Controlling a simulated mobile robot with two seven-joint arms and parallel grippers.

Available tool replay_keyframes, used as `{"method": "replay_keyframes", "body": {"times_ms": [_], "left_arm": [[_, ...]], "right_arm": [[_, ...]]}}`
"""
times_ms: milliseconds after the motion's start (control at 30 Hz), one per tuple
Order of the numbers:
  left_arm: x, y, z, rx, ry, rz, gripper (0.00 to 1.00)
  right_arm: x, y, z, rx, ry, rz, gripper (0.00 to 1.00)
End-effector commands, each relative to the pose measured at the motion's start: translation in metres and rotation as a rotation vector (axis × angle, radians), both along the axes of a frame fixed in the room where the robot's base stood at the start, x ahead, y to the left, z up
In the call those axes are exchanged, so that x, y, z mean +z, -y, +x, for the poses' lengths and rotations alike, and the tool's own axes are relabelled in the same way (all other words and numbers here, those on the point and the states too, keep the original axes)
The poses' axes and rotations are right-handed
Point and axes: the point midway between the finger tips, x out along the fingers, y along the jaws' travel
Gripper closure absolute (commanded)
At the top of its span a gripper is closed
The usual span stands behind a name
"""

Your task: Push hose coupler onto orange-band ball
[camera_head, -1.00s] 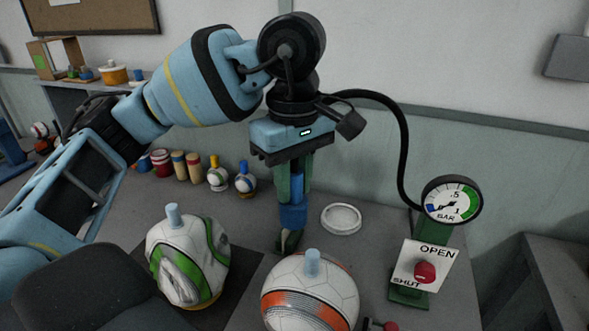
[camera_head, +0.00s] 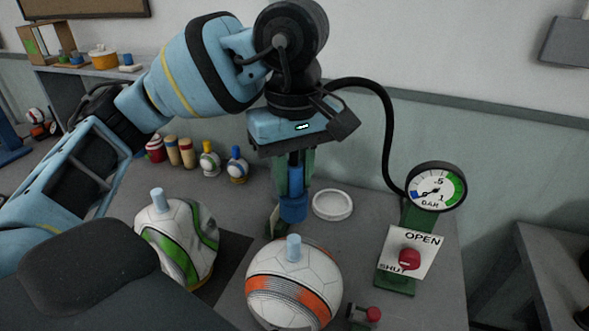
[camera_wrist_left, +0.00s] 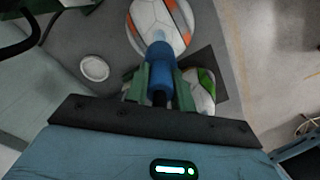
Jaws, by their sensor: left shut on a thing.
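The orange-band ball (camera_head: 293,284) is white with an orange and grey band and has a light-blue stem (camera_head: 294,247) on top. My left gripper (camera_head: 296,190) is shut on the blue hose coupler (camera_head: 293,208), which points downward. In the head view the coupler's lower end shows just above and behind the stem, apart from it. My right gripper is not in view.
A green-band ball (camera_head: 176,243) with its own stem stands to the left. A gauge (camera_head: 436,188) and an OPEN/SHUT valve panel (camera_head: 409,252) with a red knob stand to the right. A black hose (camera_head: 388,120) arches from gripper to gauge. A white round dish (camera_head: 332,204) lies behind.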

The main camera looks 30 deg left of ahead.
Motion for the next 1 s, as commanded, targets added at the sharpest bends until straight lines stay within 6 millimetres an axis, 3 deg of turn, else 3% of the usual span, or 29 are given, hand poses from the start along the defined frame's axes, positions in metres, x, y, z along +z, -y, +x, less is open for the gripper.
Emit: {"method": "replay_keyframes", "body": {"times_ms": [500,1000], "left_arm": [[-0.046,0.0,0.001,0.0,-0.007,-0.002,0.99],[-0.054,0.0,0.0,0.001,-0.001,-0.002,0.99]], "right_arm": [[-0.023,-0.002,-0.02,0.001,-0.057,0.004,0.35],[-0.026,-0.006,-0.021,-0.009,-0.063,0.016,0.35]]}}
